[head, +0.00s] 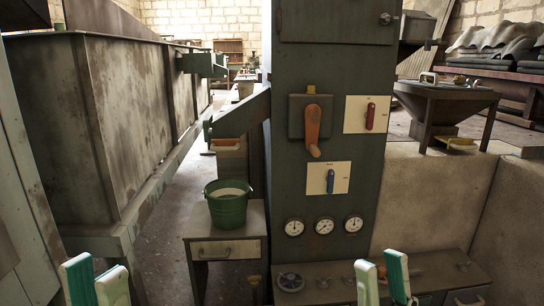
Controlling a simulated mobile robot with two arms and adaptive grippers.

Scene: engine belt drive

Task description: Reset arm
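My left gripper (95,270) is at the bottom left of the head view, its two green-and-white fingers pointing up. A gap shows between its fingertips and nothing is held there. My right gripper (381,263) is at the bottom, right of centre, in front of the low shelf. Its fingers also stand apart, with no held object visible. The lower parts of both grippers and both arms are out of frame. An engine belt drive is not recognisable in this view.
A dark control column (283,205) stands centrally, with an orange lever (313,130), red switch (370,116), blue switch (330,181) and gauges (324,226). A green bucket (228,208) stands on a small cabinet (226,249). A large metal tank (115,110) fills the left. Floor shows between tank and cabinet.

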